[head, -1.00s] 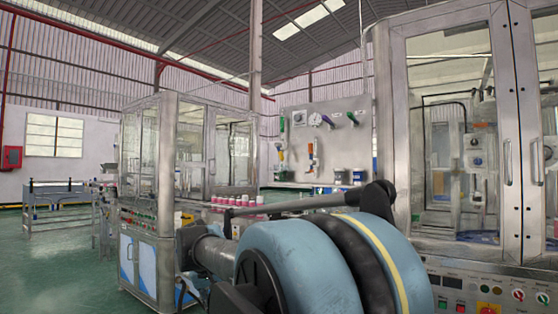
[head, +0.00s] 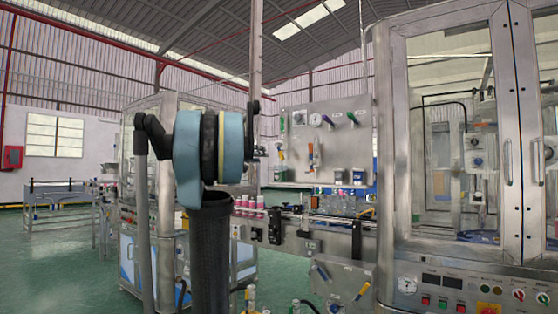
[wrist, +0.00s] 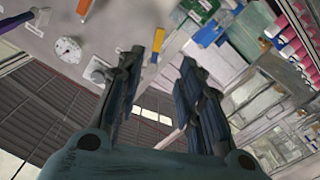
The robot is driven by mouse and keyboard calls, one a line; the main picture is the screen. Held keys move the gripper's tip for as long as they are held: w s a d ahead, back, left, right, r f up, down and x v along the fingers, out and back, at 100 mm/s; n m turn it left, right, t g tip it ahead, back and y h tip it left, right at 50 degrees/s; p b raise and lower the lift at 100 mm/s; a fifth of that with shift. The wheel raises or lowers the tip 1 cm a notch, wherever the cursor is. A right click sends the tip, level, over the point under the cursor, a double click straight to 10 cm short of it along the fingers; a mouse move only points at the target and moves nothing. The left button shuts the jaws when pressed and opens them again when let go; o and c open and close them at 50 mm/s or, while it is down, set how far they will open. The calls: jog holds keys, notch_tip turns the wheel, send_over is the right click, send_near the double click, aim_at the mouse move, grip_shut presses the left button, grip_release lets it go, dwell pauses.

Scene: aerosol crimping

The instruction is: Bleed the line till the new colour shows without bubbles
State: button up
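A grey wall panel (head: 300,145) carries a round white gauge (head: 322,120), coloured valve handles and an upright orange-and-blue piece (head: 314,155). A green handle (head: 352,118) is at its upper right and a yellow-and-blue handle (head: 281,155) at its left. Small jars (head: 338,176) stand at its foot. My gripper (wrist: 162,62) is open and empty, its two fingers apart in front of the panel. Any line colour or bubbles are too small to tell.
Pink-and-white cans (head: 250,204) stand in a row on a conveyor left of clear bottles (head: 342,204). A lower panel (head: 342,278) with handles stands in front. Glazed machine cabinets (head: 455,150) flank the right. Green floor (head: 60,265) is open at left.

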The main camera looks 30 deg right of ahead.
aim_at(280, 156)
jog(key=x, duration=1.7)
jog(key=shift+w+d+r, duration=0.15)
jog(key=shift+w+r, duration=0.1)
jog(key=shift+w, duration=0.05)
grip_shut()
